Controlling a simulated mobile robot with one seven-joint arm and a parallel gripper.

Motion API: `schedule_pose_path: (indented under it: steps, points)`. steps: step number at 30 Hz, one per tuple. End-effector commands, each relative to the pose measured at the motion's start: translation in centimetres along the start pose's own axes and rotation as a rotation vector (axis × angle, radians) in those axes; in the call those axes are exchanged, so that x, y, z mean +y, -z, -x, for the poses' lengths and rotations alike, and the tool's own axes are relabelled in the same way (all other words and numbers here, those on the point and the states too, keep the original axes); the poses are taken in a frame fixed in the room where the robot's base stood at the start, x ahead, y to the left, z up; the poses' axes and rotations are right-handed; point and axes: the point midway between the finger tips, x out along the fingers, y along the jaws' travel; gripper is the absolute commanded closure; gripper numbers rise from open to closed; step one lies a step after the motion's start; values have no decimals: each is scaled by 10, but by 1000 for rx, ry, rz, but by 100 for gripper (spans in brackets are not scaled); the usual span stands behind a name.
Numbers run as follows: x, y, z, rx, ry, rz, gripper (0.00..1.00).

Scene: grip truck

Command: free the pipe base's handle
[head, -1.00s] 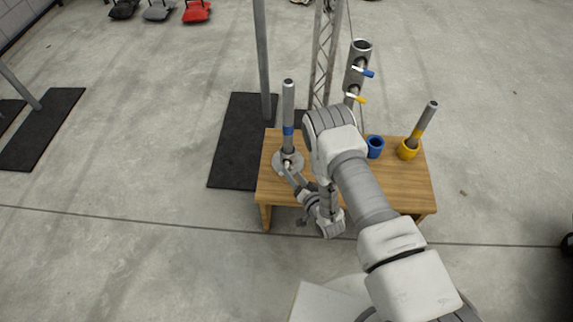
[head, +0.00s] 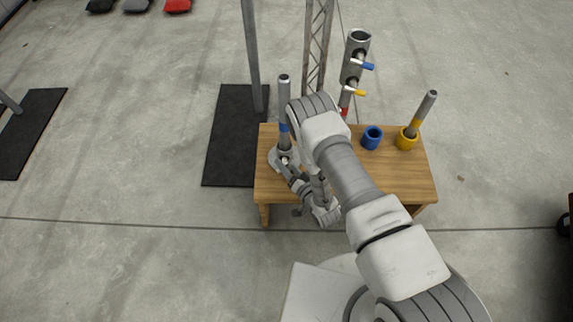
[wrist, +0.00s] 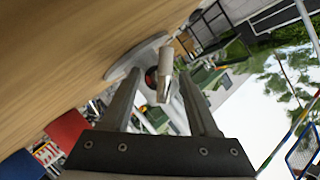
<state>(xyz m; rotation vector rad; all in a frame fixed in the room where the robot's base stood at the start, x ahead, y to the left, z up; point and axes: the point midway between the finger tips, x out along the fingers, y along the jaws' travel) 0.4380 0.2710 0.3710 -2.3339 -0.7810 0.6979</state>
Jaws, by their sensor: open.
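The pipe base, a round grey disc (head: 273,160), stands at the left end of the wooden table. A grey pipe (head: 284,100) with a blue band rises upright from it. In the wrist view the disc's rim (wrist: 122,66) shows, with the base's handle (wrist: 165,80), a short metal cylinder, pointing toward the camera. My gripper (head: 288,170) is beside the base, and in the wrist view its open fingers (wrist: 158,84) lie on either side of the handle. I cannot tell whether a finger touches it. My arm hides part of the table.
The wooden table (head: 405,178) also holds a blue ring cup (head: 372,138) and a yellow cup (head: 406,139) with a tilted pipe. A thick pipe with blue and yellow handles (head: 356,62) stands behind.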

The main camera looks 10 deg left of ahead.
Motion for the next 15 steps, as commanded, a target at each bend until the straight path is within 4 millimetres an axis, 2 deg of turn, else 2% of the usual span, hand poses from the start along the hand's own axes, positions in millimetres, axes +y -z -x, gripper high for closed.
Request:
schedule_pose_path:
  steps: [4, 5, 12, 15]
  points:
    - [0, 0, 0, 0, 0, 0, 39]
    - [0, 0, 0, 0, 0, 0, 43]
    - [0, 0, 0, 0, -1, 0, 86]
    - [0, 0, 0, 0, -1, 0, 100]
